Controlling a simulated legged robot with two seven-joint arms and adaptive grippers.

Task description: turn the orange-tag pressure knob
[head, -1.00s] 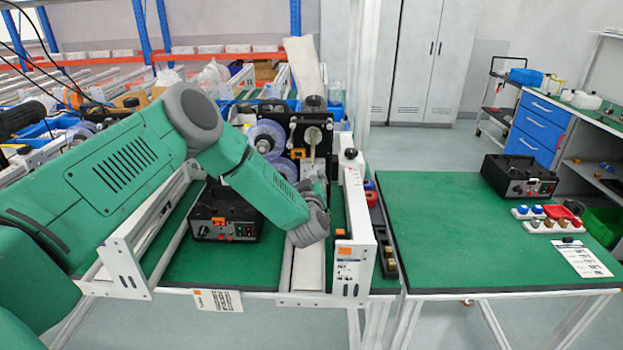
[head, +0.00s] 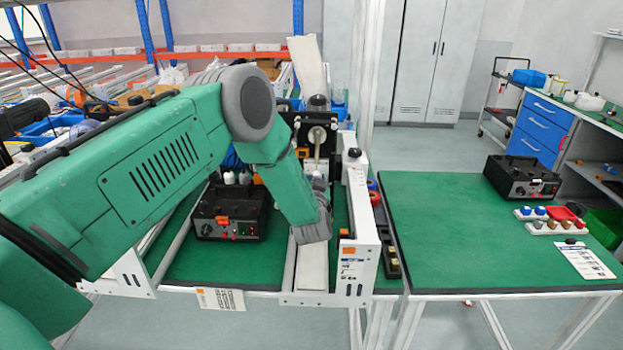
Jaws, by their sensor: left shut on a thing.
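The coder (head: 300,128) is a dark unit on a white-railed frame left of centre, with a pale round disc (head: 317,135) and a stem on its face. An orange tag (head: 347,251) marks the frame's front end plate. My left gripper (head: 320,182) is shut at the coder, just below the disc and stem. My own wrist hides most of its fingers. The knob in its grip is hidden, so its angle cannot be told. My right gripper is not in view.
A black control box (head: 230,212) with an orange label stands left of my wrist. The right-hand green table (head: 450,235) is mostly clear, with another black box (head: 520,180) and several coloured knobs at its right side. White rails flank my wrist closely.

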